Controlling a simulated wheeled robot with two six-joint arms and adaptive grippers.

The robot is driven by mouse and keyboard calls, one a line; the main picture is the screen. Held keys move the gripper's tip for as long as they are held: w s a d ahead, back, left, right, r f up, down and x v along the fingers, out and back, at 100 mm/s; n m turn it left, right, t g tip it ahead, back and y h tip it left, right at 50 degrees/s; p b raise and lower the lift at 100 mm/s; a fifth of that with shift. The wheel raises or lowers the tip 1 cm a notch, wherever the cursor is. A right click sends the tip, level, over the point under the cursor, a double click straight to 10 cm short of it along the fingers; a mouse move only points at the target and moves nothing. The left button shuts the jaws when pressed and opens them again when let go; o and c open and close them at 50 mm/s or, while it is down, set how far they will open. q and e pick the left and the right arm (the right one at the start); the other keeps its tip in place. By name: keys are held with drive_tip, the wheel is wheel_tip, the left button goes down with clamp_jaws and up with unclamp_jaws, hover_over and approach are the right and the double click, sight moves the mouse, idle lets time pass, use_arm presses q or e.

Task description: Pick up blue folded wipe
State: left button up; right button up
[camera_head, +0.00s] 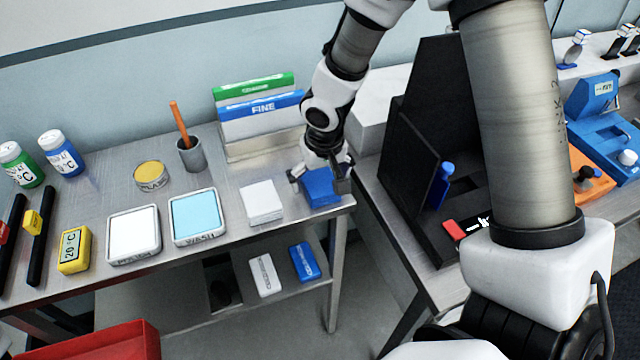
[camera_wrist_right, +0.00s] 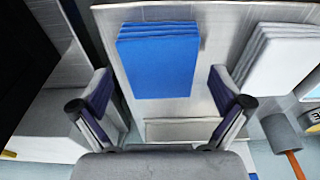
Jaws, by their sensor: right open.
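The blue folded wipe (camera_head: 318,190) lies flat near the right end of the metal bench, partly covered by my right gripper (camera_head: 321,176) in the head view. In the right wrist view the blue folded wipe (camera_wrist_right: 158,60) is ahead of my open right gripper (camera_wrist_right: 160,100), between the lines of its two fingers. The fingers are apart and hold nothing. I cannot tell from these views how high they are above the bench. My left gripper is not in view.
A white folded stack (camera_head: 262,202) lies just left of the wipe. White (camera_head: 133,232) and light blue (camera_head: 196,216) trays are further left. A file holder (camera_head: 260,140) stands behind. A black stand (camera_head: 420,150) is on the right-hand table, across a gap.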

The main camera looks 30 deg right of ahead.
drive_tip(key=shift+w+f, duration=0.1)
drive_tip(key=shift+f, duration=0.15)
idle(0.3)
drive_tip(key=c, duration=1)
